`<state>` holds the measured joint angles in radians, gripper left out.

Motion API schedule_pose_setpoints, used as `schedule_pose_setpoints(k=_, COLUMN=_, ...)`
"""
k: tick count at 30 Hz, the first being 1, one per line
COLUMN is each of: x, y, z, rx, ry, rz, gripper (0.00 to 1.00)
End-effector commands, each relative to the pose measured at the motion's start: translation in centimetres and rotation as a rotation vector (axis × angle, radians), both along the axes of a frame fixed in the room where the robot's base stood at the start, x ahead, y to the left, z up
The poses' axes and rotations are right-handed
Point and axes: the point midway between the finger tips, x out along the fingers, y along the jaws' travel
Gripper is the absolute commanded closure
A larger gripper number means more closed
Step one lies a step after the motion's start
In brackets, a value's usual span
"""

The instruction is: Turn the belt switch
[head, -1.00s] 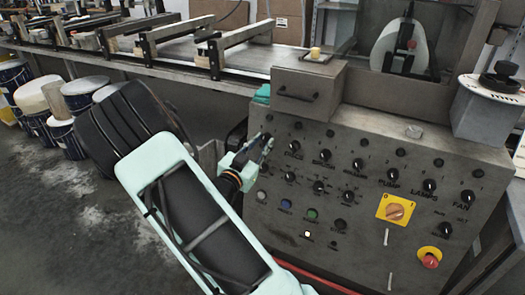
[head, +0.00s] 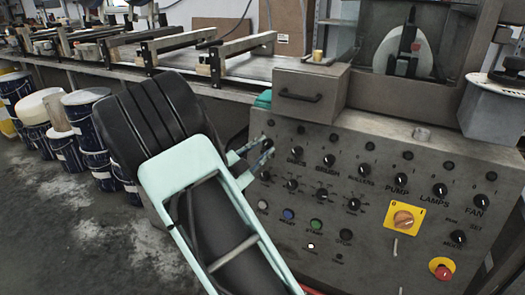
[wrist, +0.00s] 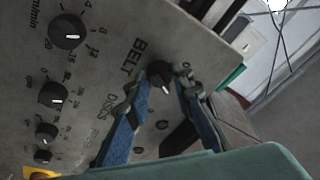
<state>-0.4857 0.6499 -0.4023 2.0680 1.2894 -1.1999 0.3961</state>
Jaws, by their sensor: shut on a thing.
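The belt switch (wrist: 160,72) is a small black rotary knob beside the printed word BELT on the grey control panel (wrist: 95,75). In the wrist view my gripper (wrist: 161,84) has its two blue-padded fingers on either side of the knob, shut on it. A white pointer mark shows on the knob's lower side. In the head view my gripper (head: 261,153) reaches the upper left corner of the panel, where its fingertips largely cover the switch.
To the right on the panel are several more black knobs, a yellow-backed rotary switch (head: 403,218) and a red button (head: 441,268). A drawer box (head: 311,92) juts out just above the gripper. Paint cans (head: 85,118) stand on the floor at left.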

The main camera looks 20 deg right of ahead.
Motion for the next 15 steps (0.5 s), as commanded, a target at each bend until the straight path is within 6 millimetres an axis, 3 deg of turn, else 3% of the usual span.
schedule_pose_setpoints(k=11, x=-0.01, y=0.05, z=-0.09, rx=0.006, ry=-0.004, rz=0.000, gripper=1.00)
schedule_pose_setpoints(k=12, x=-0.02, y=0.06, z=-0.09, rx=0.006, ry=-0.004, rz=0.000, gripper=0.75)
schedule_pose_setpoints(k=15, x=-0.01, y=0.04, z=-0.08, rx=0.004, ry=-0.003, rz=-0.001, gripper=0.64)
